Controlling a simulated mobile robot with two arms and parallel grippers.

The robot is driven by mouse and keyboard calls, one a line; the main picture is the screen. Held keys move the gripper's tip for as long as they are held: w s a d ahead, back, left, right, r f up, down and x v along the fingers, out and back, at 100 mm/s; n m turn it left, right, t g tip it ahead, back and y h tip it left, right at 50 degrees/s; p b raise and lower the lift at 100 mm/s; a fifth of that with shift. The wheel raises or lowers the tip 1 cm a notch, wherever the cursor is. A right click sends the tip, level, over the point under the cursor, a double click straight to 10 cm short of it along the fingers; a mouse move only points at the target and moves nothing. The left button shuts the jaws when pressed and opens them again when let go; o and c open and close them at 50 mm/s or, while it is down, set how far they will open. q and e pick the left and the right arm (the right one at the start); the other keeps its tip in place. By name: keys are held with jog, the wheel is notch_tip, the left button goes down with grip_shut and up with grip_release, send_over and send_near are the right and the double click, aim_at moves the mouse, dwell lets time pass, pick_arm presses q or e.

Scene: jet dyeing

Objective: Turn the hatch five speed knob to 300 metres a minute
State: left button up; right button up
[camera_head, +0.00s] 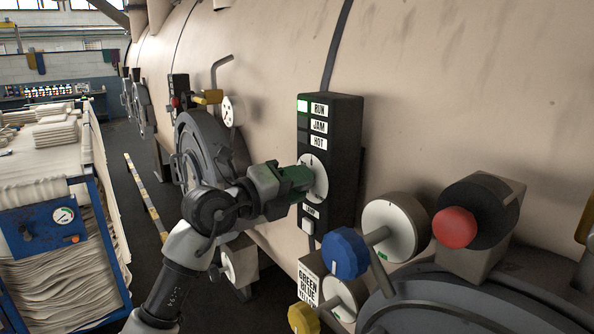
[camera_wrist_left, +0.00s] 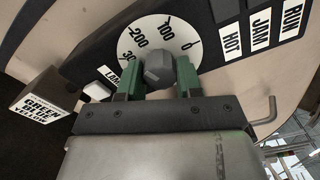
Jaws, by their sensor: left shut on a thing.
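A black control box (camera_head: 331,125) on the vessel wall carries a white round dial (camera_head: 318,170). My left gripper (camera_head: 298,179), with green fingers, reaches the dial from the left. In the left wrist view the dial (camera_wrist_left: 150,38) shows 0, 100, 200 and a partly covered 30-something mark. The grey speed knob (camera_wrist_left: 162,72) sits between the two green fingers of the left gripper (camera_wrist_left: 160,80), which is shut on it. The knob hides part of the dial, and I cannot tell which number it points to. My right gripper is not in view.
RUN, JAM and HOT labels (camera_head: 319,126) are above the dial, and a LAMP switch (camera_head: 308,226) is below. A blue handle (camera_head: 345,252), a red knob (camera_head: 454,227) and a yellow knob (camera_head: 303,318) stick out nearby. A blue cart (camera_head: 45,230) of folded cloth stands at left.

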pick_arm(q)
jog(key=shift+r+n+p, duration=0.15)
jog(key=shift+n+p, duration=3.85)
jog(key=shift+p, duration=1.4)
jog(key=o, duration=0.9)
jog(key=b+v, duration=0.4)
jog(key=v, duration=0.7)
jog(key=shift+w, duration=0.1)
